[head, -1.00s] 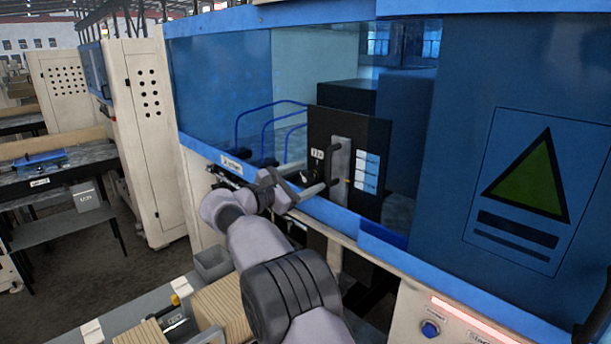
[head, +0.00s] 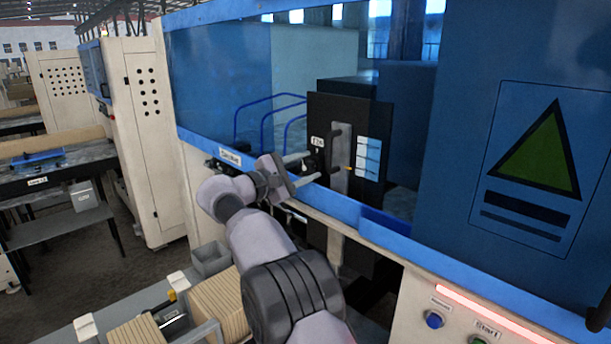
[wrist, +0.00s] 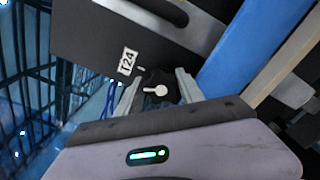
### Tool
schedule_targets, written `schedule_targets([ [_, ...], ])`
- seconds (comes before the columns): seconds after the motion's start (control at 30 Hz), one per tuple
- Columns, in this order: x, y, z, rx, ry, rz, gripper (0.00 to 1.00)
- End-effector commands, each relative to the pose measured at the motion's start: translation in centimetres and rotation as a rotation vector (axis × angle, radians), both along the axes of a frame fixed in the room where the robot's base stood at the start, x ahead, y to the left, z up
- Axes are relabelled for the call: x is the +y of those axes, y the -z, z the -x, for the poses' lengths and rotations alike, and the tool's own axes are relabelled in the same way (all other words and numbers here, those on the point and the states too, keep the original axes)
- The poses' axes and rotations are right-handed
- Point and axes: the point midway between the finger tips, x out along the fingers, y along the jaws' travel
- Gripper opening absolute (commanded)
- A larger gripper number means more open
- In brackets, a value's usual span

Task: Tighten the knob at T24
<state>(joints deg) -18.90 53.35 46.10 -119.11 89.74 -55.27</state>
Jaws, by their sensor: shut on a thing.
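The knob (wrist: 152,84) is black with a white pointer and sits on a dark panel, just below the white T24 label (wrist: 128,62) in the wrist view. My gripper (wrist: 157,82) has one finger on each side of the knob and is shut on it. The pointer aims to the left in the wrist view. In the head view, my gripper (head: 312,157) reaches over the blue sill to the panel, below the T24 label (head: 318,142). The knob is too small and covered there to make out.
A black handle on a metal plate (head: 341,183) stands right of the gripper on the panel. The blue sill (head: 340,207) runs below my gripper. Bent blue rails (head: 268,104) stand behind the window to the left. Start controls (head: 478,338) are at lower right.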

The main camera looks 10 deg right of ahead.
Motion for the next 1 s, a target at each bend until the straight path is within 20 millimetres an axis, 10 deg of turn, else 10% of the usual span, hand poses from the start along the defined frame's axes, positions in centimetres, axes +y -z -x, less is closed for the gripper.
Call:
schedule_targets([
  [0.17,0.0,0.0,0.0,0.004,0.001,-0.001,0.04],
  [0.2,0.0,0.0,0.0,0.004,0.001,-0.001,0.50],
  [0.3,0.0,0.0,0.0,0.005,0.001,0.000,0.67],
  [0.77,0.1,-1.3,-0.1,0.345,0.002,0.225,0.67],
  [1.0,6.1,0.3,3.8,0.343,-0.002,0.227,0.67],
])
